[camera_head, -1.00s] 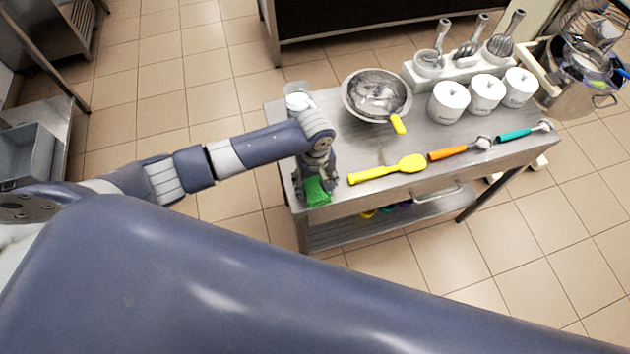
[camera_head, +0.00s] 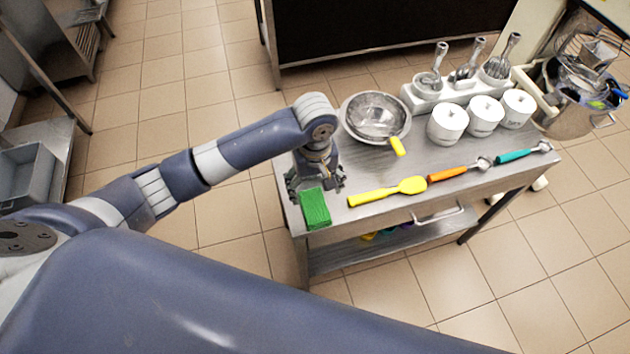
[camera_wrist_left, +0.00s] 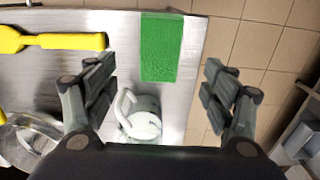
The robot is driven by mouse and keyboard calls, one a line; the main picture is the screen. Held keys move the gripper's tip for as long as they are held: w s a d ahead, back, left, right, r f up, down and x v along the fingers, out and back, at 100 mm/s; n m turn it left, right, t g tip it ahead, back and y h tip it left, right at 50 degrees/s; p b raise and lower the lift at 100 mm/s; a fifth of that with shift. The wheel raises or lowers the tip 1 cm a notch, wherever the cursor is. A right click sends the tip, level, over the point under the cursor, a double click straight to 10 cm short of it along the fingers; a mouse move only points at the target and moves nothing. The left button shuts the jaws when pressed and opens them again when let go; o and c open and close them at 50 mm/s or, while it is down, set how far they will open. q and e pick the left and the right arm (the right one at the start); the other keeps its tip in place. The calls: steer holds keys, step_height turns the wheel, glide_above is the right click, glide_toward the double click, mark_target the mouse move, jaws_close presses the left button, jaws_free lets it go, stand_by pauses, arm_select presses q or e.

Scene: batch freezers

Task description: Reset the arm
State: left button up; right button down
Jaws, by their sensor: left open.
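My left arm reaches in from the left in the head view. My left gripper (camera_head: 316,184) is open and empty above the left end of the steel table (camera_head: 370,165). A green block, like a sponge (camera_head: 314,208), lies on the table just in front of it. In the left wrist view the open fingers (camera_wrist_left: 160,95) stand apart on either side, with the green sponge (camera_wrist_left: 161,47) beyond them and a white lidded container (camera_wrist_left: 140,118) between and below them. The arm hides that container in the head view. My right gripper is not in view.
A yellow spatula (camera_head: 388,192), an orange-handled scoop (camera_head: 460,171) and a teal-handled scoop (camera_head: 525,152) lie along the table's front. Behind are a metal strainer (camera_head: 376,118), white canisters (camera_head: 447,123) and a utensil holder (camera_head: 455,88). Floor is open left of the table.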

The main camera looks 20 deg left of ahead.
arm_select(q)
steer(key=shift+r, duration=1.2)
